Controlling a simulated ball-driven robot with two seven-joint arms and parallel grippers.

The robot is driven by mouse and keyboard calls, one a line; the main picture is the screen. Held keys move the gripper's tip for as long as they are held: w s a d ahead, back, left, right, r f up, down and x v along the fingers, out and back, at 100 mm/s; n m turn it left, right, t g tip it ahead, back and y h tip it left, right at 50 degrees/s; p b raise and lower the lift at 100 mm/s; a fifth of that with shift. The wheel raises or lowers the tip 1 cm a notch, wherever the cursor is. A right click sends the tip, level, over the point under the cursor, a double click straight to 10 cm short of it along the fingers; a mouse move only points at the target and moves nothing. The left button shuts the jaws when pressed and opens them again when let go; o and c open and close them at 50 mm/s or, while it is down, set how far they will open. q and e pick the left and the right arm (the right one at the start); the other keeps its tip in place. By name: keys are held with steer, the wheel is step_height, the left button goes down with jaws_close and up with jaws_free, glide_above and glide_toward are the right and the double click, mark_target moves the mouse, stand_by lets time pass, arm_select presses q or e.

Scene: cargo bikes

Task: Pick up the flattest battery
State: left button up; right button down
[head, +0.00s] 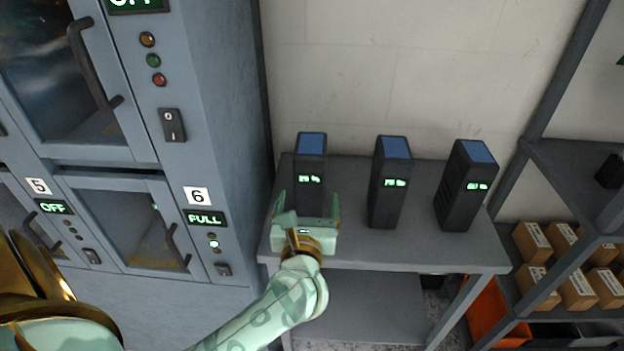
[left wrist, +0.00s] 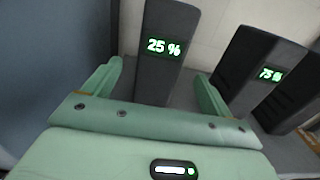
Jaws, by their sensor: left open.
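Three dark upright batteries with blue tops stand in a row on a grey table. The left battery (head: 311,165) reads 25 % in the left wrist view (left wrist: 165,75). The middle battery (head: 388,190) appears to read 75 % in the left wrist view (left wrist: 243,62). The right battery (head: 466,190) has a green readout too small to read surely. My left gripper (head: 308,198) is open in front of the left battery. Its fingers show on either side of that battery's lower part, without visible contact. My right gripper is out of view.
The grey table (head: 430,255) has bare space in front of the batteries. A tall grey cabinet (head: 230,120) with numbered doors stands close on the left. A shelf (head: 570,165) with cardboard boxes (head: 578,290) is at right, near an orange bin (head: 490,315).

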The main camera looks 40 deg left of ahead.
mark_target(310, 188)
arm_select(q)
steer(key=x, duration=0.4)
steer(key=shift+w+f, duration=0.1)
steer(key=shift+w, duration=0.05)
steer(key=x, duration=0.1)
steer(key=b+x, duration=0.1)
steer(key=x, duration=0.1)
steer(key=b+x, duration=0.1)
steer(key=shift+w+a+f, duration=0.1)
steer(key=shift+w+f, duration=0.1)
steer(key=shift+f, duration=0.1)
steer(key=shift+w+a+r, duration=0.15)
steer(key=shift+w+a, duration=0.1)
steer(key=shift+w, duration=0.1)
jaws_close()
steer(key=shift+r, duration=0.2)
